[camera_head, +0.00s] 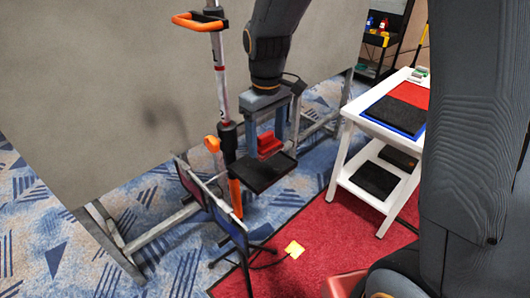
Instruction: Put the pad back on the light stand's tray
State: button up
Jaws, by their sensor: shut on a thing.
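The light stand (221,75) is a grey upright pole with orange handles and a dark base. Its black tray (262,184) sticks out to the right at mid height. My gripper (266,143) points down over the back of the tray. It is shut on a small red block-like thing, which I take to be the pad (268,146). The pad is at or just above the tray's back edge; I cannot tell if it touches the tray. My gripper's fingers hide part of the pad's sides.
A large grey panel (100,100) stands behind the light stand on metal legs. Two dark flat panels (230,225) lean at its front left. A white table (350,114) with red, blue and black flat things stands right.

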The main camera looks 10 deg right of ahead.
aim_at(265, 135)
jog(key=shift+a+f, duration=0.35)
jog(key=shift+f, duration=0.5)
jog(key=shift+f+p, duration=0.55)
jog(key=shift+f, duration=1.5)
jog(key=shift+f, duration=0.1)
jog(key=o, duration=1)
notch_tip(265, 135, up, 12)
jog(key=b, duration=0.2)
jog(key=shift+f+b, duration=0.15)
jog(key=shift+b, duration=0.25)
jog(key=shift+s+d, duration=0.15)
jog(key=shift+d, duration=0.05)
jog(key=s+d+f+m+t, duration=0.1)
jog(key=s+d+f+m, duration=0.5)
jog(key=s, duration=0.5)
jog(key=d+f, duration=0.2)
jog(key=d, duration=0.1)
jog(key=shift+s+d+f+m, duration=0.15)
jog(key=shift+s+d+m, duration=0.1)
jog(key=shift+d+m, duration=0.15)
